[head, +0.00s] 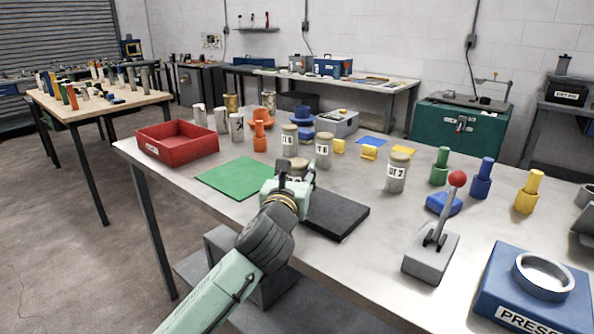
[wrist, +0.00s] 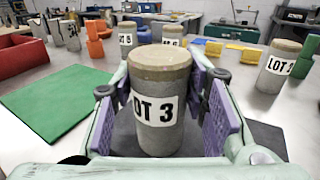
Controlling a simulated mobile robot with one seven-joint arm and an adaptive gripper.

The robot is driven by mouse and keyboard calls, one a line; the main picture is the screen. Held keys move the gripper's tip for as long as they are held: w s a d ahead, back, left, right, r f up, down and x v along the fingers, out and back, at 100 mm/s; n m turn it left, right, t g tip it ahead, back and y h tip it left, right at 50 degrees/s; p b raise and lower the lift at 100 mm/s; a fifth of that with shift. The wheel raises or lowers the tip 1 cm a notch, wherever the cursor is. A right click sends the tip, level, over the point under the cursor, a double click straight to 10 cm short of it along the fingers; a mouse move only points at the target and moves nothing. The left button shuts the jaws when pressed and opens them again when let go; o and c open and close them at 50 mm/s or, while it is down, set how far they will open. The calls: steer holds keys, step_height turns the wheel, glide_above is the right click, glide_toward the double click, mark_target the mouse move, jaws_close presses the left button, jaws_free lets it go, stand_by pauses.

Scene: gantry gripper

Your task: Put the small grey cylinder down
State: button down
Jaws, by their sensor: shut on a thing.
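My gripper (wrist: 162,115) is shut on a small grey cylinder (wrist: 158,138) with a tan top and a white label reading LOT 3. The purple finger pads stand on both sides of it, and it looks upright. In the head view my gripper (head: 288,182) hides most of the cylinder. It is over or beside the left end of a black mat (head: 345,216), which also shows around the fingers in the wrist view (wrist: 268,140). I cannot tell whether the cylinder's base touches the mat.
A green mat (head: 236,178) and a red tray (head: 178,152) lie to the left. Similar labelled cylinders stand behind (head: 323,150) and to the right (head: 396,176). A red-knobbed lever (head: 432,255) and a blue press base (head: 532,290) are at the front right.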

steer(key=shift+f+b, duration=0.25)
steer(key=shift+b, duration=0.1)
steer(key=c, duration=1)
jaws_free()
steer(key=shift+o, duration=0.2)
steer(key=shift+r, duration=0.1)
steer(key=shift+r+p, duration=0.15)
steer(key=shift+p, duration=0.15)
steer(key=s+b, duration=0.1)
steer(key=s, duration=0.2)
steer(key=s+a+b, duration=0.1)
steer(key=s, duration=0.2)
steer(key=s+b, duration=0.1)
steer(key=s, duration=0.2)
steer(key=shift+s+a+f, duration=0.25)
steer(key=shift+s+f, duration=0.05)
steer(key=s+b, duration=0.1)
steer(key=b, duration=0.1)
steer(key=shift+s+a+b, duration=0.1)
steer(key=shift+s+b, duration=0.15)
steer(key=shift+b, duration=0.05)
steer(key=shift+s+r+b, duration=0.25)
steer(key=shift+s+b, duration=0.1)
steer(key=shift+s, duration=0.1)
